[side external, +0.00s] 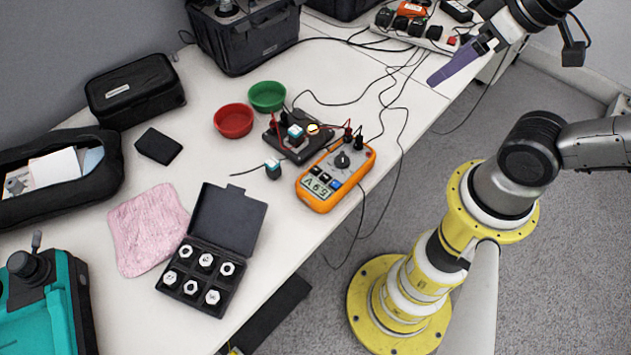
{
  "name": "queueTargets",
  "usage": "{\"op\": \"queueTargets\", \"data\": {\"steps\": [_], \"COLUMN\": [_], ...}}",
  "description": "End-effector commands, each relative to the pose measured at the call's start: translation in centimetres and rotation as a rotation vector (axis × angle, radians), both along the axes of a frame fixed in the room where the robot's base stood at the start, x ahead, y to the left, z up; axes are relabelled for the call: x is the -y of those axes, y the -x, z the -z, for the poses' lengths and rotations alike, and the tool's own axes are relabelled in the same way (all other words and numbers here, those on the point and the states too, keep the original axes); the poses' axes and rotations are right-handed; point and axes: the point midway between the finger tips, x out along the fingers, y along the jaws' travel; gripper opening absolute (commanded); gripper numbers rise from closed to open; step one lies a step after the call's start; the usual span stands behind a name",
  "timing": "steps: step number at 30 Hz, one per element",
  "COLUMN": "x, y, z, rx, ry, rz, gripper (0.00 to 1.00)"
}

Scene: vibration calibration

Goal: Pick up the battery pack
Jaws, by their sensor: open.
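A small dark block (158,146) lies flat on the white table, left of the red bowl; it may be the battery pack, but I cannot read any marking on it. My gripper (452,66) is at the upper right, above the table's right edge and far from the block. Its purple finger points down and left, and the other finger is hard to make out. The gripper is open, and nothing shows in it.
Red (233,121) and green bowls, an orange multimeter (336,178) with cables and a black circuit fixture (297,136) fill the middle. An open case of hex nuts (208,262), a pink cloth (148,229) and black pouches (134,92) lie left. A power strip (415,30) is at the back.

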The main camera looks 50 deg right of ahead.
Motion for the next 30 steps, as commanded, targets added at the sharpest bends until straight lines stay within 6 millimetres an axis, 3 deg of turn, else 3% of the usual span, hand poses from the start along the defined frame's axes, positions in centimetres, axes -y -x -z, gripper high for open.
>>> {"op": "queueTargets", "data": {"steps": [9,13,23,26,30], "x": [0.0,0.0,0.0,0.0,0.0], "y": [0.0,0.0,0.0,0.0,-1.3], "z": [0.0,0.0,0.0,0.0,-2.0], "rx": [0.000,0.000,0.000,0.001,0.041], "ry": [0.000,0.000,0.010,0.047,0.146], "rz": [0.000,0.000,-0.019,-0.088,-0.261], "gripper": [0.93,0.70,0.70,0.70,0.70]}}
